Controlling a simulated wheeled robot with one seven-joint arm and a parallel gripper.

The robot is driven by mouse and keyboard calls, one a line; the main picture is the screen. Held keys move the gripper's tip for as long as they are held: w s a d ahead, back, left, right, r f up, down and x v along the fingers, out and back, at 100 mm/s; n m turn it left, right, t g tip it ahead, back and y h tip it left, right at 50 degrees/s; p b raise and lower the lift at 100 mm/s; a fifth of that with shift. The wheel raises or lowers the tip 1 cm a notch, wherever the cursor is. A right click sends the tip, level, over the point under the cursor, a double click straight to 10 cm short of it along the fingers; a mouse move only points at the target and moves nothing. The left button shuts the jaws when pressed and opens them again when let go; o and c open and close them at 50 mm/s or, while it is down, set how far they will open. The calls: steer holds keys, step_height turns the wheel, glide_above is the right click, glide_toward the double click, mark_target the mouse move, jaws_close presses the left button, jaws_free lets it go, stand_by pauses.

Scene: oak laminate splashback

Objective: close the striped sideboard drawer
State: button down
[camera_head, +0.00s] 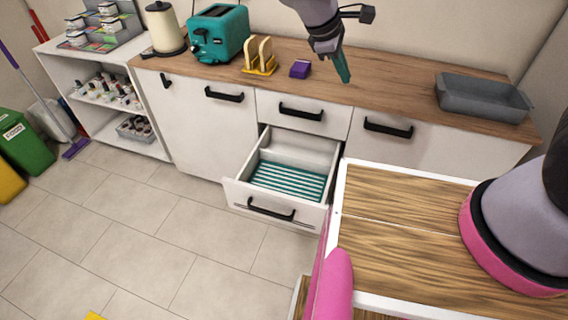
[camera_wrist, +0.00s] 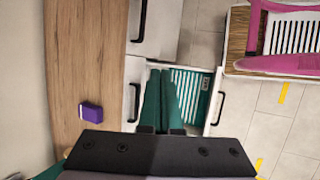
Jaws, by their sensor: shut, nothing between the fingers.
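The striped drawer (camera_head: 235,192) is pulled out from the lower middle of the white sideboard in the head view. Its floor has a teal-and-white striped liner (camera_head: 288,180), and a black bar handle (camera_head: 270,209) is on its front. Nothing lies in the drawer. In the wrist view the drawer handle (camera_wrist: 218,108) and striped liner (camera_wrist: 190,85) show beyond the fingers. My gripper (camera_head: 343,80), with teal fingers, is above the worktop, above and behind the open drawer. It is shut and empty, and it also shows in the wrist view (camera_wrist: 168,72), its fingers partly covering the drawer.
A closed drawer (camera_head: 300,114) sits above the open one. On the worktop (camera_head: 390,92) stand a teal toaster (camera_head: 219,34), a toast rack (camera_head: 260,56), a purple block (camera_head: 300,69) and a grey tray (camera_head: 484,97). The tiled floor (camera_head: 130,225) before the drawer is clear.

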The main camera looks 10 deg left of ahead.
steer(key=s+a+f+n+t, duration=0.2)
steer(key=s+a+f+n, duration=0.35)
steer(key=f, duration=0.25)
steer(key=n+t, duration=0.1)
steer(key=n, duration=0.3)
glide_above(287, 201)
steer(key=s, duration=0.1)
step_height(287, 201, down, 8)
steer(key=f, duration=0.1)
steer(key=s+a+f+n+t+y, duration=0.15)
steer(key=s+f+n+y, duration=0.25)
steer(key=s+f+n, duration=0.8)
steer(key=shift+w+d+f+m+t, duration=0.15)
steer(key=shift+w+f+m, duration=0.35)
steer(key=shift+w+f, duration=1.25)
steer(key=shift+w+d+f+m+t, duration=0.1)
steer(key=shift+w+d+f+m, duration=0.35)
steer(key=shift+w+f, duration=1.35)
steer(key=shift+w+d+f+m+t, duration=0.1)
steer(key=shift+w+f+m, duration=0.5)
steer(key=shift+w+f, duration=1.15)
steer(key=shift+s+f, duration=0.2)
steer(key=shift+f, duration=0.05)
steer(key=w, duration=0.9)
steer(key=w+d, duration=0.1)
steer(key=w, duration=0.9)
steer(key=w+d, duration=0.1)
steer(key=w, duration=0.8)
steer(key=shift+w+d, duration=0.1)
steer(key=shift+w, duration=0.3)
